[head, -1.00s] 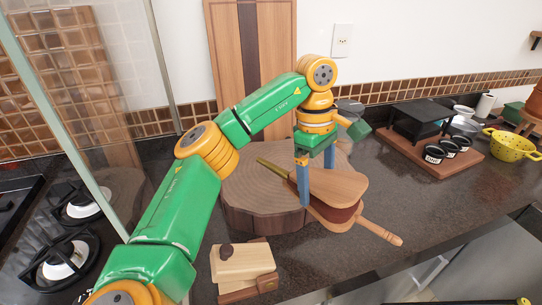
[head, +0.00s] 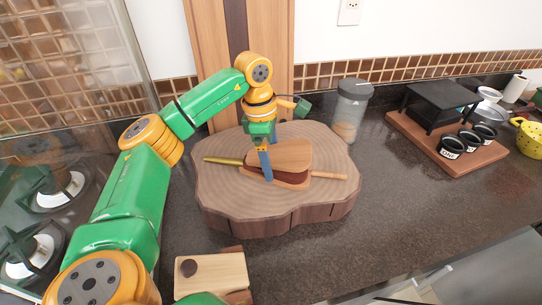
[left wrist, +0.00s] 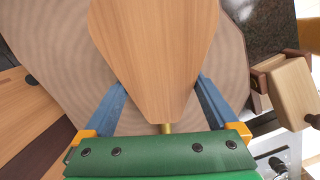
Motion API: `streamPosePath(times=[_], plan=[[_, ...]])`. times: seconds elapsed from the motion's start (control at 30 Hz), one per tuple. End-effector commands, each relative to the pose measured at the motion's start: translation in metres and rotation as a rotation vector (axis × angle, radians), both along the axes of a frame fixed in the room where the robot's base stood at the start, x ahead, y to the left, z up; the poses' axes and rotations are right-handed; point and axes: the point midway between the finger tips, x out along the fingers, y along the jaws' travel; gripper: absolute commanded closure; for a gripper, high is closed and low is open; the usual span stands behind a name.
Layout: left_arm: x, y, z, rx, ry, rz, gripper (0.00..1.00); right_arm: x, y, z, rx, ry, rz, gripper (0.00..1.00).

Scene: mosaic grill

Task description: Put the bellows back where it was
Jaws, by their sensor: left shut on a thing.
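The bellows (head: 292,157), with pale wooden boards, dark red sides, a brass nozzle pointing left and a wooden handle pointing right, is over the middle of the round wooden slab (head: 225,205). I cannot tell whether it touches the slab. My left gripper (head: 267,160) is shut on the bellows near its nozzle end, with one blue finger on the near side; the far finger is partly hidden. In the left wrist view, the bellows' board (left wrist: 155,45) lies between the blue fingers (left wrist: 160,100). My right gripper is not in view.
A glass jar (head: 350,112) stands behind the slab's right side. A small wooden box (head: 212,275) is in front of the slab. A board with a black stand and cups (head: 470,155) is at the right, and stove burners are at the left. The counter right of the slab is clear.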

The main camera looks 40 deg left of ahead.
Motion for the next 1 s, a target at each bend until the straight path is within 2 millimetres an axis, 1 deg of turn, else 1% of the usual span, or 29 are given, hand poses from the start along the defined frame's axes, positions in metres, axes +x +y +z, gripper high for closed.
streamPosePath(times=[0.2,0.3,0.33,0.37,0.57,0.63,0.7,0.77,0.93,0.97,1.0], plan=[[0.000,0.000,0.000,-0.001,-0.002,-0.001,1.00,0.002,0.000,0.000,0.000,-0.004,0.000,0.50],[0.000,0.000,-0.003,0.000,-0.001,-0.001,1.00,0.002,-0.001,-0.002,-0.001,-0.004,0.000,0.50],[0.000,0.000,-0.004,0.000,0.000,-0.001,0.04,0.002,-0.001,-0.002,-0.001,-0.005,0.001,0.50],[0.000,0.000,-0.003,0.000,0.000,-0.001,0.00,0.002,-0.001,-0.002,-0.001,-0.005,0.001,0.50],[0.000,0.000,-0.003,-0.001,-0.001,-0.001,0.00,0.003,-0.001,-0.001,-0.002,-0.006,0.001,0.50],[0.000,0.000,0.001,0.000,-0.002,-0.002,0.00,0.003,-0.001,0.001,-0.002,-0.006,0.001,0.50],[0.000,0.001,0.007,-0.001,-0.003,-0.001,0.00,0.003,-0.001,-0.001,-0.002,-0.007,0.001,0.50],[0.000,0.002,0.017,-0.001,-0.004,-0.002,0.00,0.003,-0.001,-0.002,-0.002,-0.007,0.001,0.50],[-0.002,0.007,0.058,-0.002,-0.005,0.000,0.00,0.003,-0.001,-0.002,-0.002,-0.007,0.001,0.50],[-0.003,0.008,0.067,-0.002,-0.006,-0.001,0.00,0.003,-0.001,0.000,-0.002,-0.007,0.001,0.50],[-0.004,0.010,0.080,0.000,-0.005,0.000,0.00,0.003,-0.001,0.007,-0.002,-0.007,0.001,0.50]])
